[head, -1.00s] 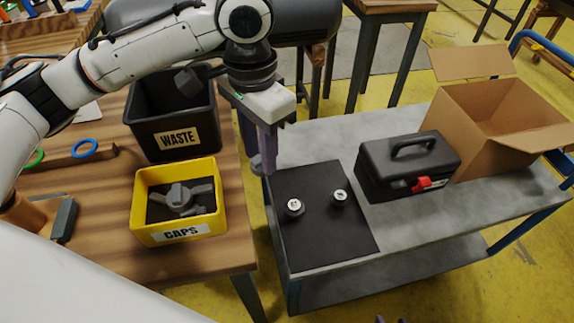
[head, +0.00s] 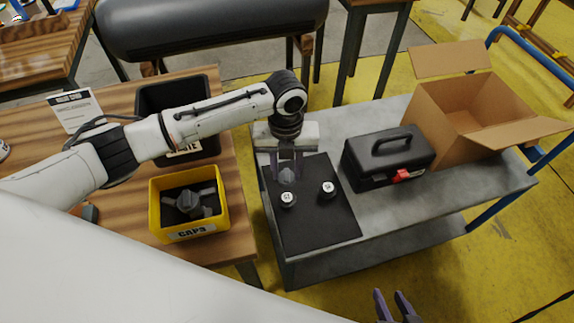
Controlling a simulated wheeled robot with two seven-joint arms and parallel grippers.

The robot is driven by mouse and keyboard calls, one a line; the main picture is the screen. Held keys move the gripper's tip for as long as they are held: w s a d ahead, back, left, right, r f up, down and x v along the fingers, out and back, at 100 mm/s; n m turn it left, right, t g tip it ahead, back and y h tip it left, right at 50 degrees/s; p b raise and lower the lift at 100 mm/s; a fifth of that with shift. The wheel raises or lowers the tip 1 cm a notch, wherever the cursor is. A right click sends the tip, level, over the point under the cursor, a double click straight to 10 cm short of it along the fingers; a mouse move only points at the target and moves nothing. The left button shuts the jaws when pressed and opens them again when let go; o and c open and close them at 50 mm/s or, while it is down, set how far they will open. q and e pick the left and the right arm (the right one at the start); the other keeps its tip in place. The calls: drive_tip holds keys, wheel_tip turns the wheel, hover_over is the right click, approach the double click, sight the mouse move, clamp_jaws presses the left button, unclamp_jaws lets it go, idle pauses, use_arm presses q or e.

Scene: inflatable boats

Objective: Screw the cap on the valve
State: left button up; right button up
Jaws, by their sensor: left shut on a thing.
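My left gripper (head: 286,175) points down over the black mat on the cart, shut on a small grey cap (head: 287,174). The cap is just behind the left valve (head: 288,200) in the picture; I cannot tell the gap between them. A second valve (head: 328,189) stands to its right. Both valves are dark, round and marked white on top, with no cap on them. The yellow CAPS bin (head: 188,233) on the wooden table holds grey winged caps (head: 188,202). My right gripper (head: 396,304) is empty at the bottom edge, its fingers apart.
The black mat (head: 322,228) lies on the grey cart (head: 375,207). A black toolbox (head: 385,160) and an open cardboard box (head: 460,120) stand right of it. A black waste bin (head: 165,96) is partly behind my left arm. A grey inflatable tube (head: 210,28) lies behind.

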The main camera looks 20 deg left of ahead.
use_arm(q)
drive_tip(key=shift+s+d+f+m, duration=0.15)
drive_tip(key=shift+f+m, duration=0.35)
drive_tip(key=shift+m, duration=0.6)
drive_tip(key=shift+f+m, duration=0.3)
drive_tip(key=shift+m, duration=0.1)
drive_tip(key=b, duration=0.4)
hover_over(287, 196)
wheel_tip(287, 196, down, 5)
drive_tip(key=shift+s+r, duration=0.15)
drive_tip(key=shift+r, duration=0.05)
drive_tip(key=shift+f+b, duration=0.5)
drive_tip(key=shift+f, duration=0.25)
drive_tip(key=shift+f, duration=0.3)
drive_tip(key=shift+p, duration=0.45)
drive_tip(key=shift+f, duration=0.65)
idle(1.6)
